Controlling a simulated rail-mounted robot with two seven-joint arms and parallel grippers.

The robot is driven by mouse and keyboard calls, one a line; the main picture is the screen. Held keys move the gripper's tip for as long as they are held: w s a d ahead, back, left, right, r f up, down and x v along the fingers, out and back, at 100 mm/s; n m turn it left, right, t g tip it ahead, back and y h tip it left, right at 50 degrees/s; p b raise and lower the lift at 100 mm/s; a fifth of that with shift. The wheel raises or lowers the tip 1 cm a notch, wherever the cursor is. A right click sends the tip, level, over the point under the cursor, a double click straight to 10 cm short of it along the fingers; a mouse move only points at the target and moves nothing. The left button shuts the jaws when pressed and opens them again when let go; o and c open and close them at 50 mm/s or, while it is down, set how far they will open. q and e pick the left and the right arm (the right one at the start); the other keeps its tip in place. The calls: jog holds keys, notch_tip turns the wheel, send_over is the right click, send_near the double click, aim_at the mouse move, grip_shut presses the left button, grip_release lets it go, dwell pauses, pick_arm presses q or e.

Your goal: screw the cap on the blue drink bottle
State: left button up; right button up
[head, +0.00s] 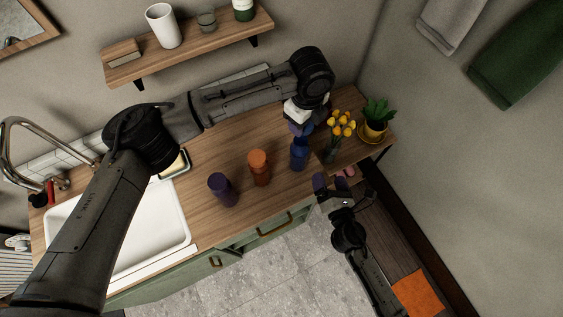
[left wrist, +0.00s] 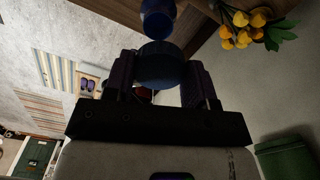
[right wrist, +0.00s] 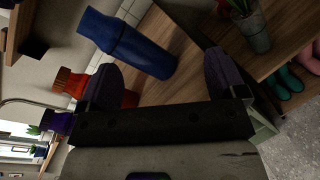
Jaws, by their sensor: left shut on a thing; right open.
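The blue drink bottle (head: 299,157) stands upright on the wooden counter, right of the orange bottle. My left gripper (head: 301,127) is above it, shut on a dark blue cap. In the left wrist view the cap (left wrist: 160,66) sits between the fingers, with the blue bottle (left wrist: 157,17) just beyond. I cannot tell whether the cap touches the bottle's mouth. My right gripper (head: 328,187) is open and empty, in front of the bottle near the counter's front edge. In the right wrist view the bottle (right wrist: 140,48) lies ahead of the open fingers, not gripped.
An orange bottle (head: 259,167) and a purple bottle (head: 222,189) stand left of the blue one. Yellow flowers (head: 341,126) in a vase stand close on its right, with a potted plant (head: 375,118) behind. A white sink (head: 150,240) is at left. A shelf (head: 190,48) hangs above.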

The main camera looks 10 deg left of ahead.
aim_at(304, 158)
pick_arm(q)
jog(key=shift+s+a, duration=0.1)
jog(key=shift+r, duration=0.1)
jog(key=shift+m, duration=0.3)
pick_arm(e)
jog(key=a+n+y, duration=0.1)
jog(key=n, duration=0.2)
jog(key=s+a+r+n+y, duration=0.1)
jog(key=n+y, duration=0.1)
jog(key=n, duration=0.2)
jog(key=a+n+g+y, duration=0.1)
jog(key=n, duration=0.2)
jog(key=shift+s+r, duration=0.2)
jog(key=shift+r, duration=0.05)
jog(key=shift+a, duration=0.1)
jog(key=x, duration=1.2)
jog(key=shift+s+r, duration=0.1)
